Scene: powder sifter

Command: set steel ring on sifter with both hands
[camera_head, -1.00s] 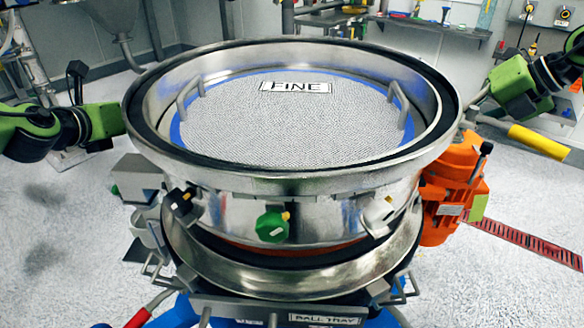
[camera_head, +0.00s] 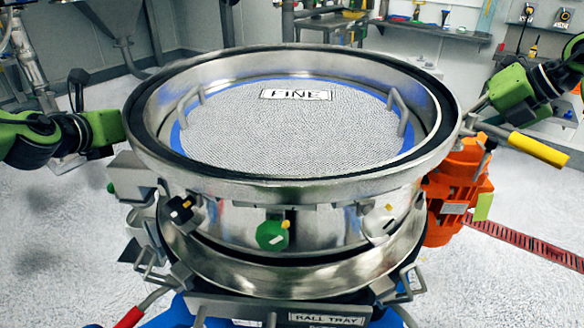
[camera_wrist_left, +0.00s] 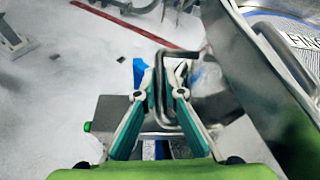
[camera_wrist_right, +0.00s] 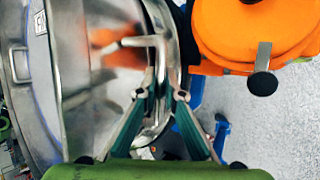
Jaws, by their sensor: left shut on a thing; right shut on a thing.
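The steel ring (camera_head: 300,192) is a wide, shiny cylinder with a dark upper rim. It is roughly level, directly over the sifter's lower flanged section (camera_head: 300,275). A dark band shows between them at the front; I cannot tell whether they touch all round. Inside the ring is a grey mesh screen (camera_head: 290,130) with a blue edge and a FINE label. My left gripper (camera_wrist_left: 158,93) is shut on a bent side handle (camera_wrist_left: 160,75) of the ring. My right gripper (camera_wrist_right: 163,93) is shut on the opposite handle (camera_wrist_right: 158,60). In the head view the ring hides both fingertips.
An orange motor (camera_head: 456,190) stands close at the right, also near my right gripper in its wrist view (camera_wrist_right: 250,30). A yellow-gripped bar (camera_head: 540,148) sticks out right. Clamp knobs, one green (camera_head: 272,235), line the front. A bench (camera_head: 430,30) stands behind.

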